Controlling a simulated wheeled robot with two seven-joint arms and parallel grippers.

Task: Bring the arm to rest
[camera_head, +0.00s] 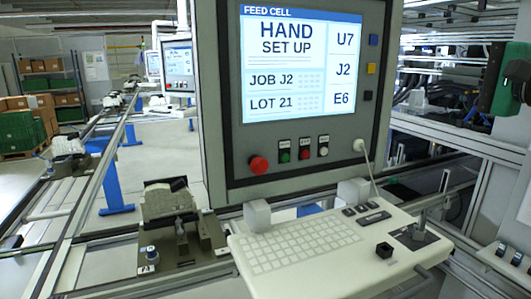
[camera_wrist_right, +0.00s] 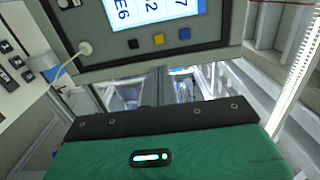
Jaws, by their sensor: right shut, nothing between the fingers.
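My right gripper (camera_head: 512,80) is at the right edge of the head view, partly cut off, in green and black. It is beside the feed cell console (camera_head: 215,120) and apart from it. In the right wrist view its green body (camera_wrist_right: 170,150) with a black plate fills the bottom. The fingers are shut and hold nothing. My left gripper is not in view.
The console screen (camera_head: 290,65) reads HAND SET UP, JOB J2, LOT 21. A keyboard shelf (camera_head: 340,265) with a small joystick juts out below it. A metal frame (camera_head: 430,130) stands behind on the right. A rail line (camera_head: 110,140) runs back on the left.

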